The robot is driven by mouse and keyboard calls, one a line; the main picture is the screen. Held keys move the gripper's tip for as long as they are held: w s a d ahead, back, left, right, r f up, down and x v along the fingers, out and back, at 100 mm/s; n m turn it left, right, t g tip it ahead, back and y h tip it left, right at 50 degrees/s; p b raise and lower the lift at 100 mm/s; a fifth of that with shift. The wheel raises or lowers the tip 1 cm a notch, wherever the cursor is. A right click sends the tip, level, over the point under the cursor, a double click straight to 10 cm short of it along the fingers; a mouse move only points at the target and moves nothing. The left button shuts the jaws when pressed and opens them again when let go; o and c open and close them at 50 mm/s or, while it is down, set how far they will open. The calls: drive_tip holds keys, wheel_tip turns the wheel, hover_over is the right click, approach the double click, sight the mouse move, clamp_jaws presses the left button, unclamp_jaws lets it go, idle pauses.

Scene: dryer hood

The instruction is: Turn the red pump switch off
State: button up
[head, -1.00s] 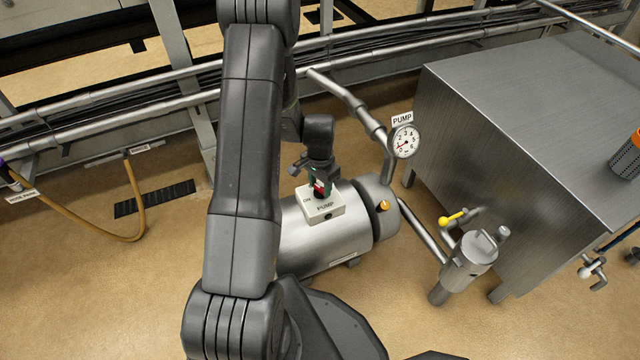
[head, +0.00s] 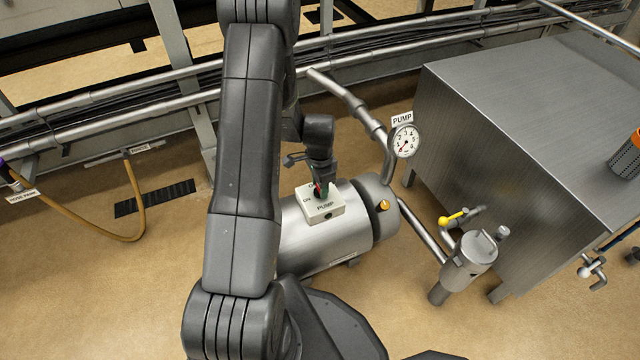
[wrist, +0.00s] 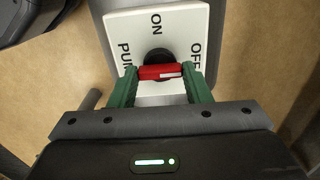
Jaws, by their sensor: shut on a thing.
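The red pump switch (wrist: 160,72) is a bar handle on a dark round hub, on a white box (wrist: 163,25) lettered PUMP, ON and OFF. In the wrist view its bar lies crosswise, with the white mark on the right half, toward the OFF lettering. My gripper (wrist: 160,80) has its green fingers shut on the two ends of the bar. In the head view my gripper (head: 320,188) stands over the white box (head: 322,207), and the handle is mostly hidden by the fingers.
The box sits on a steel pump cylinder (head: 310,240). A gauge (head: 404,142) with a PUMP tag stands right of it on a pipe. A large steel cabinet (head: 530,150) fills the right. A filter housing (head: 468,262) and yellow valve handle (head: 452,218) stand at lower right.

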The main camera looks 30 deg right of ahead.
drive_tip(key=o, duration=1)
wheel_tip(320, 180, up, 14)
drive_tip(key=p, duration=0.4)
drive_tip(key=shift+f, duration=0.1)
wheel_tip(320, 180, down, 14)
drive_tip(key=b, duration=0.4)
drive_tip(key=shift+r, duration=0.2)
